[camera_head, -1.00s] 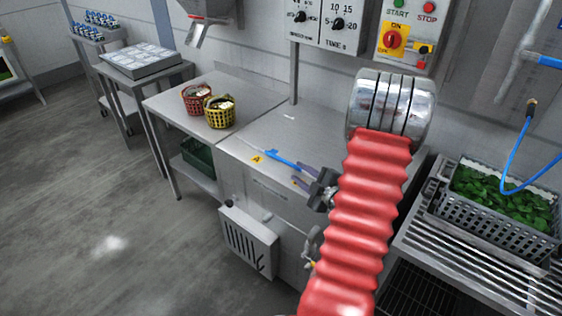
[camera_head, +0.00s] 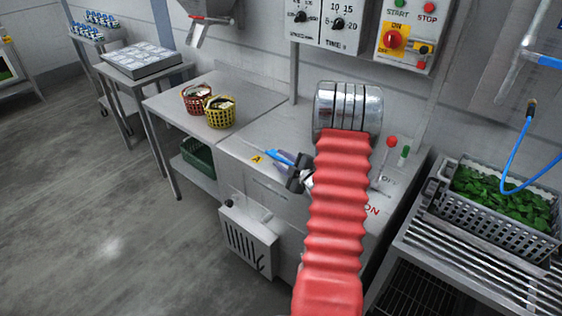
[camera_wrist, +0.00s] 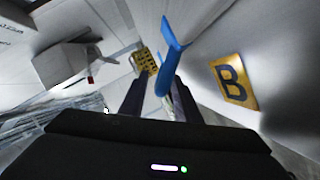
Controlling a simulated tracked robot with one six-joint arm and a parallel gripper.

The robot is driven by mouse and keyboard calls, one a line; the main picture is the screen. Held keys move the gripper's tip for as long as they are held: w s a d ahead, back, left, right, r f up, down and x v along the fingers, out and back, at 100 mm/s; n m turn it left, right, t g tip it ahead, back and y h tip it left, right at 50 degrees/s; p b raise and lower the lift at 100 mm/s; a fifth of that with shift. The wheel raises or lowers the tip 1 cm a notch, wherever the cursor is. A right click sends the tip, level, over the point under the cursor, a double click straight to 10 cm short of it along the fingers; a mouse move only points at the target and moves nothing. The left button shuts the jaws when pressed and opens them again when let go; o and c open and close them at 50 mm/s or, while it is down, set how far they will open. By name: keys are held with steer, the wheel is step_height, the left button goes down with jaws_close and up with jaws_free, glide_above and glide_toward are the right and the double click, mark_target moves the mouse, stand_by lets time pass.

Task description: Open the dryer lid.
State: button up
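The dryer is a steel cabinet whose flat top, the lid (camera_head: 235,148), is down. A blue bar handle (camera_head: 285,157) lies at the lid's front edge, right of a yellow "A" label (camera_head: 257,160). My gripper (camera_head: 283,163) is at the handle's right end, partly hidden by my red sleeved arm. In the wrist view the blue handle (camera_wrist: 166,62) reaches between the two dark fingers of my gripper (camera_wrist: 161,82). The fingers stand apart; firm contact with the handle is not visible.
A red basket (camera_head: 196,98) and a yellow basket (camera_head: 220,112) stand on the table left of the dryer. A red-knobbed lever (camera_head: 391,142) and a green-knobbed one (camera_head: 405,151) stand at the right. A grey crate of greens (camera_head: 497,201) sits on the right rack.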

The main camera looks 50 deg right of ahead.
jaws_close()
stand_by(0.3)
stand_by(0.3)
steer(key=shift+a+f, duration=0.1)
steer(key=shift+a, duration=0.1)
